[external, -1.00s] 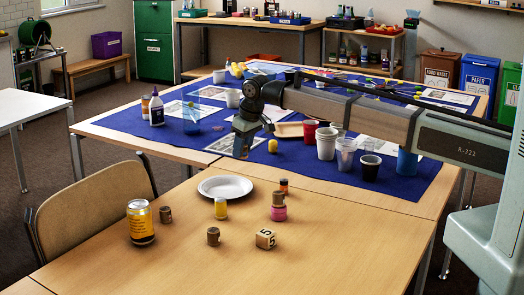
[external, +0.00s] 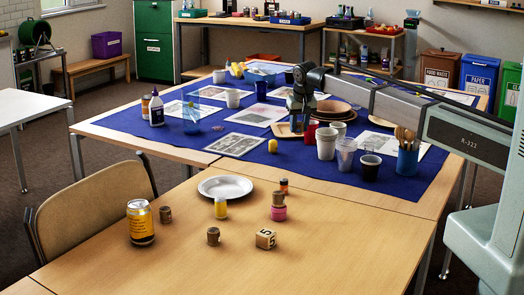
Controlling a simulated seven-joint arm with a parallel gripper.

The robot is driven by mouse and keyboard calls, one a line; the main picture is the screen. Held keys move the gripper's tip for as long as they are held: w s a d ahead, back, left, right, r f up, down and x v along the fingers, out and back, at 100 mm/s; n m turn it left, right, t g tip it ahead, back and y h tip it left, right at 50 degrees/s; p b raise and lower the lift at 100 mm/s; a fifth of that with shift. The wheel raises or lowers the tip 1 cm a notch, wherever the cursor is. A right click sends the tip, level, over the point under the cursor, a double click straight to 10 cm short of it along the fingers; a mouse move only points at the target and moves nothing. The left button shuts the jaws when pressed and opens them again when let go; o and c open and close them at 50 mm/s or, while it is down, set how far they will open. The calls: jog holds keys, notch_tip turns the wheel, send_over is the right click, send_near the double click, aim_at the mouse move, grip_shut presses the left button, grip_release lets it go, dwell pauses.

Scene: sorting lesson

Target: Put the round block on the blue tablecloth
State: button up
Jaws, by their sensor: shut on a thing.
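The blue tablecloth (external: 185,142) covers the far table and bears many items. My gripper (external: 296,131) is over its middle, low by a tan tray (external: 284,136). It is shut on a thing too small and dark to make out. I cannot tell whether this thing touches the tray or cloth. Small round brown pieces stand on the bare near table: one by the can (external: 166,214), one in front (external: 213,237), and one on a pink piece (external: 279,212). I cannot tell which piece is the round block. A small yellow round thing (external: 272,146) lies on the cloth.
Several cups, including a red cup (external: 309,134) and a white cup (external: 326,144), crowd right of my gripper. A blue holder (external: 407,163) has wooden spoons. The near table holds a white plate (external: 225,187), a yellow can (external: 140,222) and a number cube (external: 265,239). Cloth's front-left is clearer.

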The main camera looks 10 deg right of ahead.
aim_at(300, 160)
jog(key=m, duration=0.2)
jog(key=m+h, duration=0.1)
jog(key=shift+s+d, duration=0.1)
jog(key=shift+d, duration=0.15)
jog(key=shift+f+m, duration=0.25)
jog(key=shift+m, duration=0.15)
jog(key=shift+f, duration=4.8)
jog(key=shift+f, duration=0.15)
jog(key=o, duration=1)
jog(key=v, duration=1.2)
jog(key=shift+r, duration=0.25)
